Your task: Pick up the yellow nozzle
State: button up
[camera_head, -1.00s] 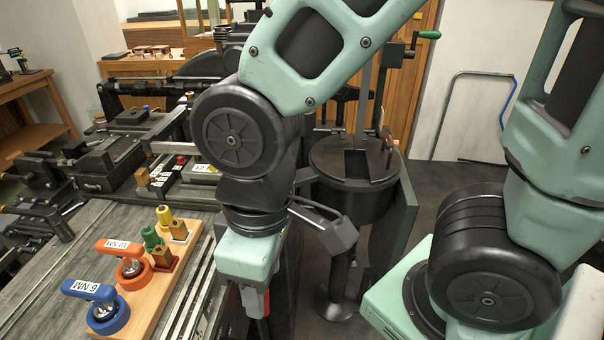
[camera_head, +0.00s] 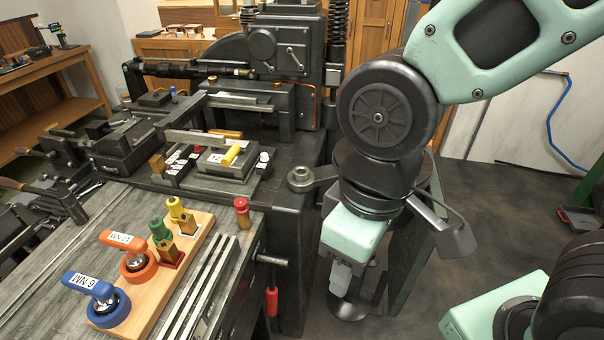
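The yellow nozzle (camera_head: 176,208) stands upright on a brass block at the far end of a wooden board (camera_head: 152,285) on the bench at left. A green nozzle (camera_head: 158,230) stands just in front of it, also on a block. A red nozzle (camera_head: 241,206) stands apart on the bench to the right of the board. My gripper (camera_head: 339,281) hangs pointing down, beyond the bench's right edge and well to the right of the yellow nozzle. It touches none of the nozzles. Its fingertips are small and unclear, and I see nothing held in them.
Orange (camera_head: 132,262) and blue (camera_head: 104,302) handled tools sit on the same board. Metal rails run along its right side. A dark machine (camera_head: 275,60) stands behind, with another yellow piece (camera_head: 230,155) on a plate. A red-handled lever (camera_head: 271,301) hangs at the bench edge.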

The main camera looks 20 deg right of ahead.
aim_at(175, 206)
jog(key=u, duration=0.85)
jog(key=i+l+u, duration=0.15)
jog(key=u, duration=0.25)
jog(key=i+l+u, duration=0.15)
jog(key=l+u, duration=0.55)
jog(key=u, duration=0.15)
jog(key=i+l, duration=0.1)
